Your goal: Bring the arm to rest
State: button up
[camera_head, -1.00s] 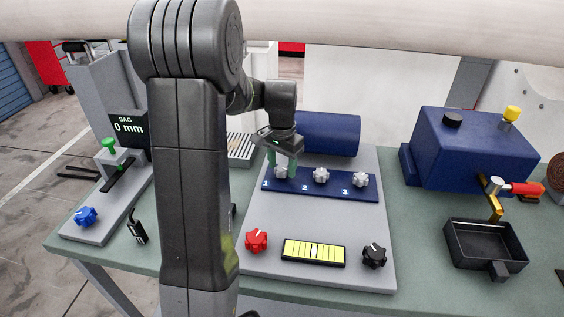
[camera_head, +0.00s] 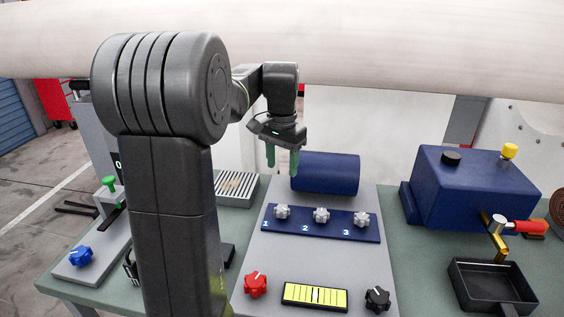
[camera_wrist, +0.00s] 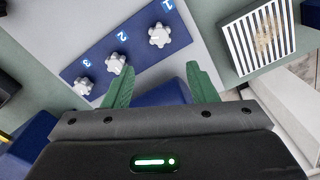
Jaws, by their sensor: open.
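My gripper (camera_head: 282,162) is open and empty, its two green fingers pointing down. In the head view it hangs in the air above and behind the blue panel (camera_head: 290,228), near the left end of the blue cylinder (camera_head: 326,173). Three pale knobs, marked 1 (camera_head: 282,212), 2 (camera_head: 321,215) and 3 (camera_head: 362,219), stand on the panel, and no finger touches them. In the wrist view the green fingers (camera_wrist: 160,88) are spread apart, and the panel (camera_wrist: 140,42) with its knobs shows beyond them.
A striped grille (camera_head: 236,187) lies left of the gripper. A red knob (camera_head: 255,284), a yellow level (camera_head: 315,296) and a black knob (camera_head: 377,299) are at the front. A blue box (camera_head: 470,190) and black tray (camera_head: 492,285) stand right. A thick pale beam (camera_head: 400,45) crosses above.

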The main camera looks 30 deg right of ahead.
aim_at(282, 208)
jog(key=shift+f, duration=0.1)
dwell(0.4)
notch_tip(282, 208, down, 14)
jog(key=shift+r, duration=0.1)
dwell(0.5)
jog(key=shift+r, duration=0.2)
